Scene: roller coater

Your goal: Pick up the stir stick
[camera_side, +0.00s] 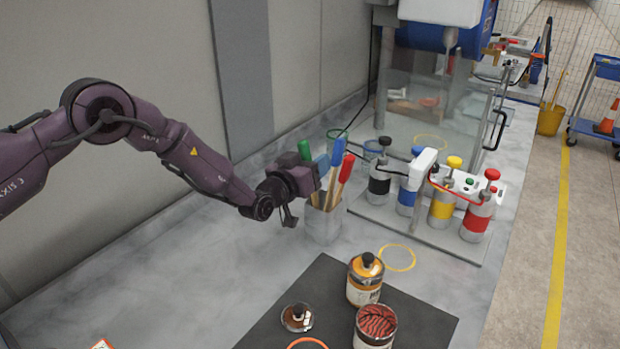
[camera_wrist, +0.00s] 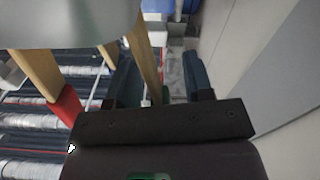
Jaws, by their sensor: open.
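Several wooden stir sticks with coloured ends stand in a grey cup (camera_side: 322,226) in the side view. A red-ended stick (camera_wrist: 66,103) is outside the fingers at the left. The lower stick parts are hidden in the cup.
The coating machine with several colour bottles (camera_side: 379,180) stands right of the cup.

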